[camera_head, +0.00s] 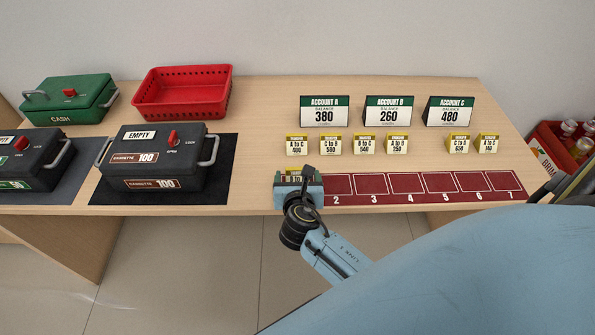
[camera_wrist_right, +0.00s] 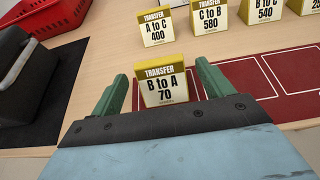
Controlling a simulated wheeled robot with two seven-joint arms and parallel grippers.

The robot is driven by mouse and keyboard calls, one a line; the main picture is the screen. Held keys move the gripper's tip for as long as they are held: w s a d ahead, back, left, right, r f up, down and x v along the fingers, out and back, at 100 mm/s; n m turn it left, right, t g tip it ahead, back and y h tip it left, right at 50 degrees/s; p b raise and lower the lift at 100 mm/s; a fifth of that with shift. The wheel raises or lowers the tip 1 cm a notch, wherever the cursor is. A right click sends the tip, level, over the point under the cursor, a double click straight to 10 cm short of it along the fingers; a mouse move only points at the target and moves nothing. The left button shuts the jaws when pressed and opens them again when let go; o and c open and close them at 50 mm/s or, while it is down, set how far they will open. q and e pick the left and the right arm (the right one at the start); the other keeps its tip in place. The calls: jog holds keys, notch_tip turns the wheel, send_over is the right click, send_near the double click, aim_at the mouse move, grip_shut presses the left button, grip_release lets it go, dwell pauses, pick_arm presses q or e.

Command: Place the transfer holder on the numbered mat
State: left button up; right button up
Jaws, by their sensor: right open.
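The transfer holder "B to A 70" (camera_wrist_right: 163,90) stands upright at the left end of the dark red numbered mat (camera_head: 442,196), where slot 1 would be. In the head view my right gripper hides most of this holder (camera_head: 296,174). My right gripper (camera_wrist_right: 160,90) is open, its green fingers on either side of the holder, with gaps visible. Slots 2 to 7 of the mat show and are empty. Behind it stand several other transfer holders, among them "A to C 400" (camera_head: 297,145) and "C to B 580" (camera_head: 331,145). My left gripper is out of view.
Account signs A (camera_head: 325,112), B (camera_head: 387,112) and C (camera_head: 448,112) stand behind the holders. A black "EMPTY" cassette (camera_head: 160,160), a green cash box (camera_head: 69,99) and a red basket (camera_head: 183,95) occupy the left. A red crate (camera_head: 558,145) is at the far right.

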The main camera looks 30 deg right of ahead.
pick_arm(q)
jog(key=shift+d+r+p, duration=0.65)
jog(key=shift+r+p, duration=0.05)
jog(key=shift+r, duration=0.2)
pick_arm(e)
jog(key=v, duration=0.9)
jog(key=shift+r, duration=0.1)
jog(key=s+a+f+m+g+y, duration=0.1)
jog(key=s+f+m+g+y, duration=0.15)
jog(key=s+f+m, duration=0.65)
jog(key=s+a+f+g+y, duration=0.1)
jog(key=s+f+g+y, duration=0.15)
jog(key=f, duration=1.25)
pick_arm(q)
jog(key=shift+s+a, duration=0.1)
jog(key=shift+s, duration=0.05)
pick_arm(e)
jog(key=s+d+f+m+g, duration=0.1)
jog(key=s+f+m+g, duration=0.1)
jog(key=s+f+m, duration=0.2)
jog(key=s+d+f+m+g+y, duration=0.1)
jog(key=s+f+m, duration=0.4)
jog(key=s+m, duration=0.3)
jog(key=s+d+f+m+g+y, duration=0.1)
jog(key=s+f+m, duration=0.3)
jog(key=s, duration=0.7)
jog(key=shift+s+d+f+m+g, duration=0.3)
jog(key=shift+m+g, duration=0.5)
jog(key=shift+m, duration=0.4)
